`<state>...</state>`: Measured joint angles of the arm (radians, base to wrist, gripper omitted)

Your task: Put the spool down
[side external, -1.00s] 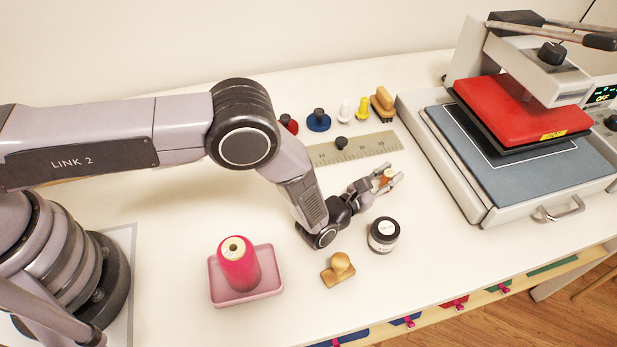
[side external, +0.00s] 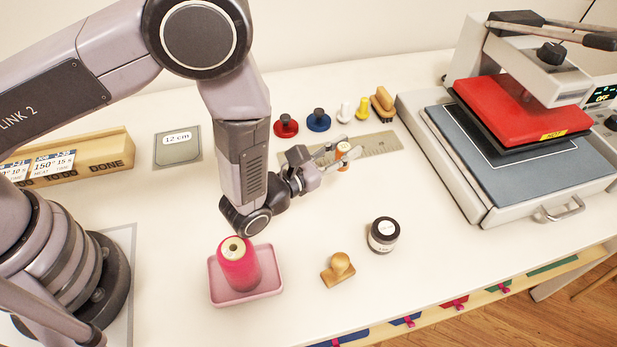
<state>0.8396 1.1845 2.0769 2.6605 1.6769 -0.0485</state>
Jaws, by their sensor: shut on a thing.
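My gripper (side external: 340,155) is shut on a small orange spool (side external: 343,151) with pale ends. It holds the spool in front of the ruler (side external: 377,145) in this view; I cannot tell how high above the table it is. A larger pink thread cone (side external: 239,268) stands upright in a shallow pink tray (side external: 273,288), in front of my wrist.
Red (side external: 286,126) and blue (side external: 319,118) knobbed pieces, white and yellow pieces and a wooden brush (side external: 382,103) line the back. A dark jar (side external: 383,235) and a wooden stamp (side external: 338,270) stand in front. A heat press (side external: 520,130) fills the right. Table between jar and press is clear.

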